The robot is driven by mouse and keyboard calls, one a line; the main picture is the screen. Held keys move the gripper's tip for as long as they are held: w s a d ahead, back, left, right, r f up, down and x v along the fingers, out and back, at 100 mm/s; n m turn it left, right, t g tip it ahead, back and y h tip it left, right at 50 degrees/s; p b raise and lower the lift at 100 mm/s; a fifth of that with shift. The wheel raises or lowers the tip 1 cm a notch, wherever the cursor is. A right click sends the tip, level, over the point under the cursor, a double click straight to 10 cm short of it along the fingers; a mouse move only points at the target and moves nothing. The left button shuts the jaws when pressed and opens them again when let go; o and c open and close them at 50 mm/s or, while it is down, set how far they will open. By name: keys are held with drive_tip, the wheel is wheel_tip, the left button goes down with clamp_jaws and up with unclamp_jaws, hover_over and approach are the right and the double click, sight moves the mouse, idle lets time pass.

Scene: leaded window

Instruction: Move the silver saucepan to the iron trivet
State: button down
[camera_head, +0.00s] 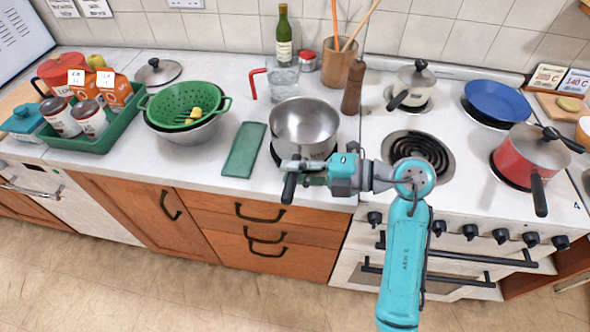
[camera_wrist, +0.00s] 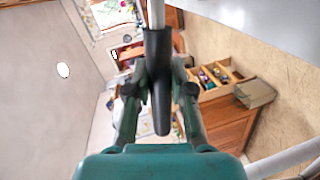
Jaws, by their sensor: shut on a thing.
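The silver saucepan (camera_head: 304,122) is upright and open at the counter's front, left of the hob; no contents show in it. Its black handle (camera_head: 289,188) points to the front. My gripper (camera_head: 302,172) is shut on this handle from the right. In the wrist view the handle (camera_wrist: 160,105) runs between the two fingers of my gripper (camera_wrist: 158,82), with its metal shank above. A dark edge, which looks like the iron trivet (camera_head: 274,153), shows under the pan's left side. The pan hides the rest, and I cannot tell whether the pan touches it.
A green colander (camera_head: 184,102) is farther left. A glass jug (camera_head: 283,78) and a wooden pepper mill (camera_head: 353,88) stand behind. An empty hob ring (camera_head: 418,150) and a red saucepan (camera_head: 529,158) are right.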

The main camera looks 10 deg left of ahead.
drive_tip(key=c, duration=0.9)
unclamp_jaws()
drive_tip(key=shift+f, duration=0.1)
drive_tip(key=shift+c, duration=0.2)
drive_tip(key=shift+d, duration=0.1)
drive_tip(key=w+v, duration=0.1)
drive_tip(key=v, duration=1)
drive_tip(key=shift+s+d, duration=0.45)
